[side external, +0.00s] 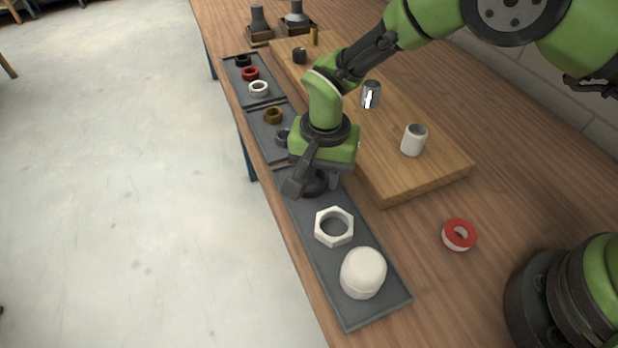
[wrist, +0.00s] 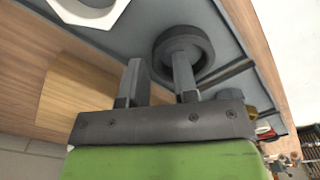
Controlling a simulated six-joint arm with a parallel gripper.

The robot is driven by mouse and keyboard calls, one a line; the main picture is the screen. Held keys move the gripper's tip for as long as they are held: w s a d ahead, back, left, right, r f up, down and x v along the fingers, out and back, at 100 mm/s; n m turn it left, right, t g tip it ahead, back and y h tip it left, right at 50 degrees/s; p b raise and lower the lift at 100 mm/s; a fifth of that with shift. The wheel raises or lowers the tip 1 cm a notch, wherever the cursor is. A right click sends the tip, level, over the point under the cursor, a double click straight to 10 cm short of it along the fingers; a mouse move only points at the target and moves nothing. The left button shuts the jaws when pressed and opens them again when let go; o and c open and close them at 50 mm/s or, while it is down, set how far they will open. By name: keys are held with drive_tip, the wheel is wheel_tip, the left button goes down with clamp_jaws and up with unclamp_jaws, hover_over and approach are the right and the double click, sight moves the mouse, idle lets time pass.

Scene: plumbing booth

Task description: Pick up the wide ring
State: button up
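A wide dark grey ring (side external: 314,184) lies at the far end of the nearest grey tray, partly hidden under my gripper. In the wrist view the wide ring (wrist: 183,50) shows just beyond the fingertips, more toward the right finger, which covers part of its near rim. My gripper (wrist: 158,68) is open, with nothing held between its fingers. In the side view my gripper (side external: 312,182) points down at the ring. I cannot tell whether a finger touches it.
A white hex nut (side external: 334,227) and a white cap (side external: 363,273) share the ring's tray (side external: 302,235). A wooden board (side external: 440,175) with a white cylinder (side external: 413,140) lies alongside. A red-and-white tape roll (side external: 459,235) lies on the bench. Smaller rings occupy the farther trays (side external: 262,147).

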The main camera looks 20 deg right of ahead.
drive_tip(key=shift+f, duration=0.55)
clamp_jaws()
drive_tip(key=shift+r, duration=0.1)
